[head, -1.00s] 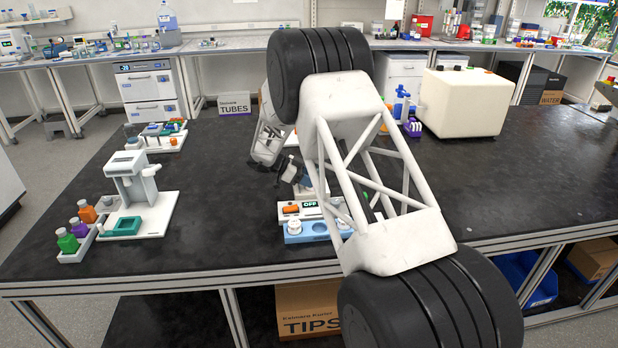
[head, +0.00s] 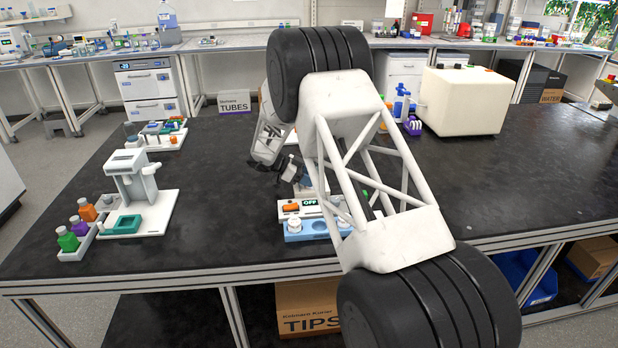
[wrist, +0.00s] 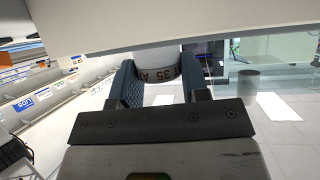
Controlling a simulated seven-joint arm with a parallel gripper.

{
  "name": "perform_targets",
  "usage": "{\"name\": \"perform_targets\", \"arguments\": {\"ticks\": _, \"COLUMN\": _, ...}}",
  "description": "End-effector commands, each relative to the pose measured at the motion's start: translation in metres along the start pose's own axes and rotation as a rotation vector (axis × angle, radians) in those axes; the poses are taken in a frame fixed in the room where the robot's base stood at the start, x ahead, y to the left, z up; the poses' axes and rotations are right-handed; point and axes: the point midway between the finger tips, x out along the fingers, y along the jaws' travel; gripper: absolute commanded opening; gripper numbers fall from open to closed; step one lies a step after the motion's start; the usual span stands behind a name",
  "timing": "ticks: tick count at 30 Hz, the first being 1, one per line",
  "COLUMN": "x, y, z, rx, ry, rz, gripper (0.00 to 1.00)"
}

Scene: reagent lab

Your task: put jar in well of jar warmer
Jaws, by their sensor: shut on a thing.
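My gripper (wrist: 160,85) is shut on a jar (wrist: 158,58) in the wrist view. The jar is pale, with a dark-lettered band between the two blue-grey finger pads, and its upper part runs behind a white surface. In the head view my gripper (head: 288,170) shows as a dark shape beside my arm, above the back of a white unit. I cannot make out the jar there. The white unit, apparently the jar warmer (head: 284,208), has an orange switch and a display reading OFF. Its well is not clearly visible; my arm hides its right side.
A blue holder (head: 306,238) with a white-capped item and a round recess stands in front of the unit. A white stand (head: 160,205) and small coloured bottles (head: 67,238) are at left. A cream box (head: 465,100) stands at back right.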

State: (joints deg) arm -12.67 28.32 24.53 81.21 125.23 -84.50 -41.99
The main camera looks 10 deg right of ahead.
Motion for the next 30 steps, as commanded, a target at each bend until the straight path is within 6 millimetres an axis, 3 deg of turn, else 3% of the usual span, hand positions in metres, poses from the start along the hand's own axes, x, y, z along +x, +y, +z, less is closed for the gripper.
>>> {"name": "perform_targets", "arguments": {"ticks": 25, "x": 0.0047, "y": 0.0001, "z": 0.0083, "rx": 0.000, "ry": 0.000, "rz": 0.000, "gripper": 0.19}}
{"name": "perform_targets", "arguments": {"ticks": 26, "x": 0.0048, "y": 0.0001, "z": 0.0083, "rx": 0.000, "ry": 0.000, "rz": 0.000, "gripper": 0.45}}
{"name": "perform_targets", "arguments": {"ticks": 30, "x": 0.0049, "y": 0.0001, "z": 0.0083, "rx": -0.001, "ry": 0.000, "rz": 0.001, "gripper": 0.66}}
